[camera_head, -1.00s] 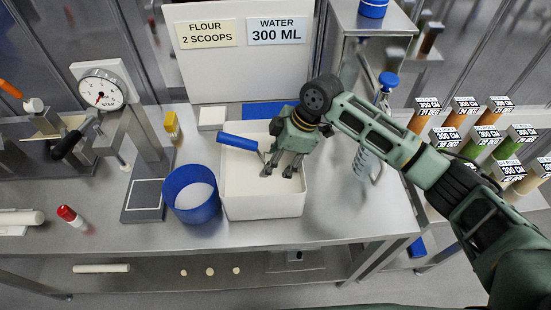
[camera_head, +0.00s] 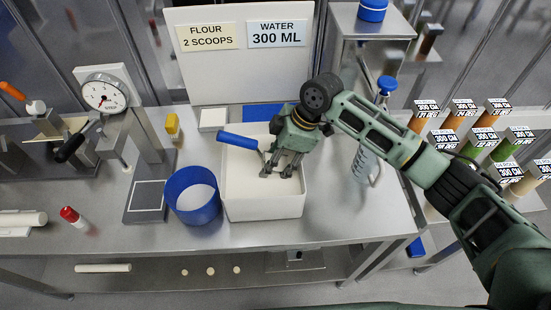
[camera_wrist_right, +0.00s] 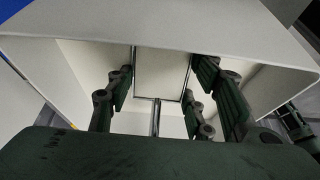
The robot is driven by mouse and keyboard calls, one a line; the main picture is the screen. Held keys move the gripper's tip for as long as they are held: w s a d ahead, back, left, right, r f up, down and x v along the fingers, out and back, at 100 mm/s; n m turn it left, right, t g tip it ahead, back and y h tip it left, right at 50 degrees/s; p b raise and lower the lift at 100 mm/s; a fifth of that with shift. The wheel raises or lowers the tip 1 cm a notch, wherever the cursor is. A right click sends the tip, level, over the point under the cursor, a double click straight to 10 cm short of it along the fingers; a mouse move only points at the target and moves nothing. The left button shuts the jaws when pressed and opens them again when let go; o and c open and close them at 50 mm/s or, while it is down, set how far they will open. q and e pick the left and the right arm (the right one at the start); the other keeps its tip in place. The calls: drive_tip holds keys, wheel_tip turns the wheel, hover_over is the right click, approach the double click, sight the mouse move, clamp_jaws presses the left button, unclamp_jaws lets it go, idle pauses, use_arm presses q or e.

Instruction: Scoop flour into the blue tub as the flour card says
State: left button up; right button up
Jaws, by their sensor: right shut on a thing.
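The flour card (camera_head: 208,37) on the back board reads "FLOUR 2 SCOOPS". The blue tub (camera_head: 178,207) stands on the steel table with white matter inside; how much I cannot tell. The white flour bin (camera_head: 262,208) is right of it. My right gripper (camera_head: 279,172) points down into the bin, shut on the scoop. The scoop's blue handle (camera_head: 237,141) sticks out left over the bin. In the right wrist view my fingers (camera_wrist_right: 160,98) are inside the bin, with the scoop's metal-edged pan (camera_wrist_right: 160,75) between them. My left gripper is out of view.
A water card (camera_head: 277,33) reads "300 ML". A dial scale (camera_head: 104,93) stands left of the tub. A red-capped shaker (camera_head: 70,215) lies at left. The table front between shaker and scale is bare.

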wheel_tip(320, 180, up, 12)
drive_tip(key=p, duration=1)
drive_tip(key=shift+f, duration=0.2)
